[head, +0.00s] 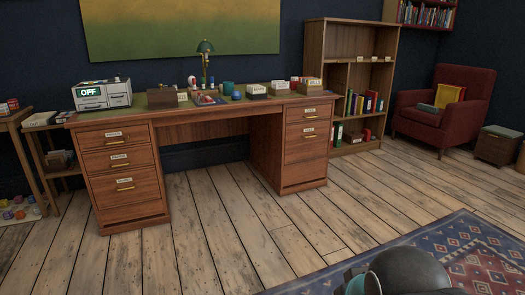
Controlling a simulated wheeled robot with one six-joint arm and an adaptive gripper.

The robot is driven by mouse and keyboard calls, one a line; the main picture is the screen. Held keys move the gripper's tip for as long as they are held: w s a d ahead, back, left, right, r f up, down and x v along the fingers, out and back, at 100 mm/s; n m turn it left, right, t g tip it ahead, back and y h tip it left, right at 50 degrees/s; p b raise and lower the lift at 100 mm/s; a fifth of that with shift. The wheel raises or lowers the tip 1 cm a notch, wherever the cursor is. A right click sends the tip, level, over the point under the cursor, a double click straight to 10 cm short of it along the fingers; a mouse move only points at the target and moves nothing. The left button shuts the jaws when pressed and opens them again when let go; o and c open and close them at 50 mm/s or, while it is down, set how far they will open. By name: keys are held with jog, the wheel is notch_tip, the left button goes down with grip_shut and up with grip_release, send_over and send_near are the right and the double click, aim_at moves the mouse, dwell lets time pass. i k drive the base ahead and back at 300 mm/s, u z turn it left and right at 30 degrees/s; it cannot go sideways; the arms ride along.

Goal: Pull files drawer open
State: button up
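A wooden desk (215,128) stands against the dark wall, with a drawer pedestal at each end. The left pedestal has a top drawer (135,134), a middle drawer (95,163) and a deeper lower drawer (108,198). Each has a pale label and a brass handle. The labels are too small to read, so I cannot tell which is the files drawer. All the drawers look shut. My gripper is not in view; only a dark rounded part of my arm shows at bottom right.
Bare floorboards (215,235) lie clear before the desk. A patterned rug (345,278) covers the lower right. A bookcase (313,45), a red armchair (418,118) and a small chest (494,148) stand to the right.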

aim_at(306, 142)
jog(key=i, duration=2.3)
jog(key=z, duration=1.4)
jog(key=i, duration=1.55)
jog(key=u, duration=2)
